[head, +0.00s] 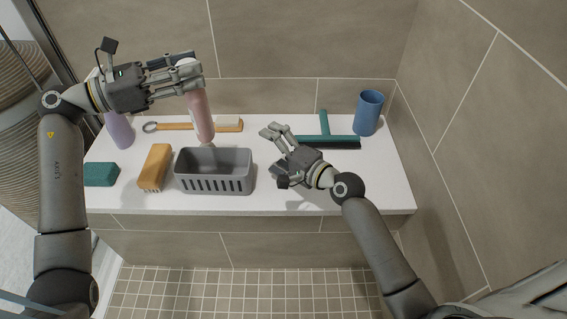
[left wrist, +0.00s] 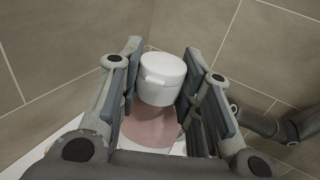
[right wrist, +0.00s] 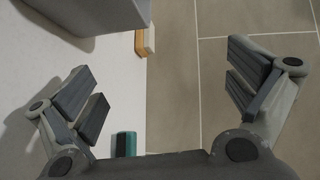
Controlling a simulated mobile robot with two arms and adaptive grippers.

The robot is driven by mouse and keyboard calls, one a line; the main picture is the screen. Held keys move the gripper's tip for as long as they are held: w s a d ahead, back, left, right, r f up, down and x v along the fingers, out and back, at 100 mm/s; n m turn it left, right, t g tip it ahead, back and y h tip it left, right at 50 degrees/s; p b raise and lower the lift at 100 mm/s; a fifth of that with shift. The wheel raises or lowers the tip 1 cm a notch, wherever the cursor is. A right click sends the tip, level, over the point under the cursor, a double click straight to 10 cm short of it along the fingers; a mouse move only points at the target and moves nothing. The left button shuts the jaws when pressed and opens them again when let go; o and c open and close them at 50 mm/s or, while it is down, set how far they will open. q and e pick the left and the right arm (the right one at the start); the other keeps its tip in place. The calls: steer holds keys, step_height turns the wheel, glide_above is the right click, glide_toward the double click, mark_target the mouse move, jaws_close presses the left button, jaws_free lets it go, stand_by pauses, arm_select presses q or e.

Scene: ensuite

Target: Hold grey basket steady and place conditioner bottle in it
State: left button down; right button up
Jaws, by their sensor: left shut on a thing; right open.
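The grey basket (head: 214,187), with a slotted front, stands on the white ledge; its wall also shows in the right wrist view (right wrist: 95,12). My left gripper (head: 192,76) is shut on the pink conditioner bottle (head: 201,115) near its top. The bottle hangs slightly tilted, its lower end by the basket's back rim; I cannot tell whether it is over the inside. In the left wrist view its white cap (left wrist: 162,78) is between the fingers. My right gripper (head: 275,147) is open and empty just right of the basket, its fingers apart in the right wrist view (right wrist: 165,90).
A purple bottle (head: 119,130) stands at the back left. A wooden brush (head: 176,126) lies behind the basket. A teal squeegee (head: 328,141) and a blue cup (head: 369,113) are at the right.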

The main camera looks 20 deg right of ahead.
arm_select(q)
steer(key=shift+r, duration=0.1)
arm_select(e)
steer(key=shift+w+d+f+m+g+y, duration=0.1)
steer(key=shift+w+f+m+g+y, duration=0.45)
steer(key=shift+m+g, duration=0.3)
steer(key=shift+w+f+m+g+y, duration=0.25)
steer(key=shift+f+m+g+y, duration=0.1)
steer(key=shift+m+g+y, duration=0.3)
steer(key=shift+f+m+g+y, duration=0.1)
steer(key=shift+m+g+y, duration=0.4)
steer(key=shift+m, duration=0.4)
steer(key=shift+s+m+g+y, duration=0.3)
steer(key=shift+m+g+y, duration=0.2)
steer(key=shift+m+y, duration=0.15)
steer(key=s+m+g+y, duration=0.2)
steer(key=s+d+m+g+y, duration=0.1)
steer(key=s+y, duration=0.1)
steer(key=shift+f, duration=0.25)
steer(key=shift+s+m+y, duration=0.3)
steer(key=shift+m+y, duration=0.05)
steer(key=shift+m, duration=0.1)
glide_above(236, 164)
steer(key=s, duration=0.5)
steer(key=shift+w+a, duration=0.15)
steer(key=shift+w, duration=0.1)
